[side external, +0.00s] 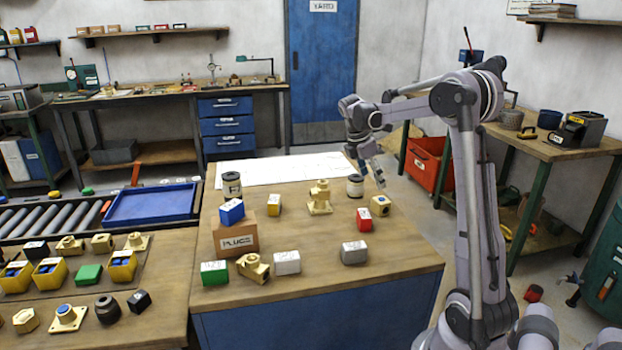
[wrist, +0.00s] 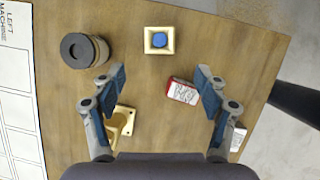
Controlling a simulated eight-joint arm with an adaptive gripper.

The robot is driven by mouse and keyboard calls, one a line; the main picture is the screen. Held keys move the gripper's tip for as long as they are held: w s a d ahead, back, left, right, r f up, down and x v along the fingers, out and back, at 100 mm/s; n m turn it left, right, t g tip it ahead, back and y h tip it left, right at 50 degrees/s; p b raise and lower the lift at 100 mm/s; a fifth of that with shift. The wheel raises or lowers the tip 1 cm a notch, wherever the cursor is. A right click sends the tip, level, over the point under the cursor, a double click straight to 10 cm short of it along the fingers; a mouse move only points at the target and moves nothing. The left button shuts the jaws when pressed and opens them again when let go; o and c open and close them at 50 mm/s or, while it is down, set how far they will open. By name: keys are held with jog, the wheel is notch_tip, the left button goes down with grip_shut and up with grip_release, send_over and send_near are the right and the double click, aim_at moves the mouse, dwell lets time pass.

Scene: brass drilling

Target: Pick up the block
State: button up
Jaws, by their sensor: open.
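My gripper (side external: 371,172) is open and empty above the far right part of the wooden table. In the wrist view my gripper (wrist: 159,88) has its two fingers wide apart. A red block with a white marked top (wrist: 182,90) lies below, close to the right finger in that view. It also stands on the table in the side external view (side external: 364,222).
A brass piece with a blue centre (wrist: 159,40) and a dark-topped jar (wrist: 82,50) are near the red block. A brass flanged fitting (wrist: 122,122) is partly hidden by the left finger. The cardboard box (side external: 236,237) stands at the table's left. Bare wood separates the objects.

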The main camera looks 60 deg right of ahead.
aim_at(381, 200)
jog(key=x, duration=1.1)
jog(key=shift+s+d+f, duration=0.15)
jog(key=shift+s+d, duration=0.05)
jog(key=shift+d, duration=0.15)
jog(key=c, duration=1.5)
grip_shut()
